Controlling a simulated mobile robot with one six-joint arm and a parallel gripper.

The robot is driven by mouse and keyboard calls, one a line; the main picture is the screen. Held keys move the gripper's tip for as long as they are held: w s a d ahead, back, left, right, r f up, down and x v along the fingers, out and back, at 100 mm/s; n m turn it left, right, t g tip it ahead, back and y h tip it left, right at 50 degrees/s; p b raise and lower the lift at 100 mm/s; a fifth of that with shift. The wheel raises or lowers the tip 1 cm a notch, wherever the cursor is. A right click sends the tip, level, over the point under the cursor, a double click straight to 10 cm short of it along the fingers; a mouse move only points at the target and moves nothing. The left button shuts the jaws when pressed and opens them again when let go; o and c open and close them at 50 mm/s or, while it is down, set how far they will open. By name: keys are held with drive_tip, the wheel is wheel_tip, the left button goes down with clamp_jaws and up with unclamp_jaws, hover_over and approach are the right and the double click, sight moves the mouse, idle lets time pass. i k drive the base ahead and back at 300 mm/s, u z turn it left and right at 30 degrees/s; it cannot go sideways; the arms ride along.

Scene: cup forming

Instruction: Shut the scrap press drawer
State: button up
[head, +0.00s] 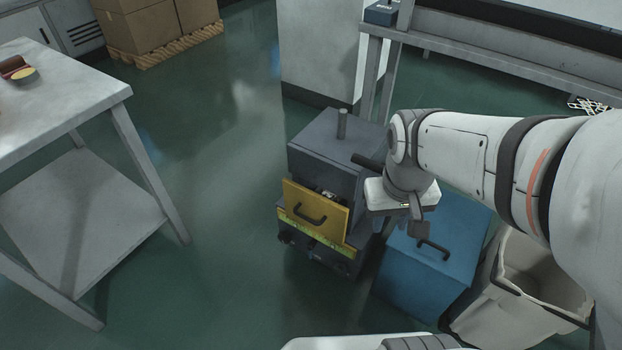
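The scrap press (330,140) is a dark grey box on the floor near the middle of the head view, with a short post on top. Its drawer has a yellow front (308,208) with a black handle. The front stands out from the body, and a little of the inside with some small light pieces shows behind its top edge, so the drawer is partly open. My gripper (416,228) points down to the right of the press, above the blue box and apart from the drawer. Its fingers are small and dark here, and their opening cannot be made out.
A blue box (430,265) with a black handle stands right of the press, beside a pale bin (540,268). A grey table (60,105) stands at the left. Cardboard boxes (150,25) sit on a pallet behind. The green floor between table and press is clear.

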sight(321, 215)
drive_tip(key=z, duration=0.3)
drive_tip(key=k, duration=1.2)
drive_tip(key=u, duration=0.75)
drive_tip(key=i, duration=1)
drive_tip(key=u, duration=0.1)
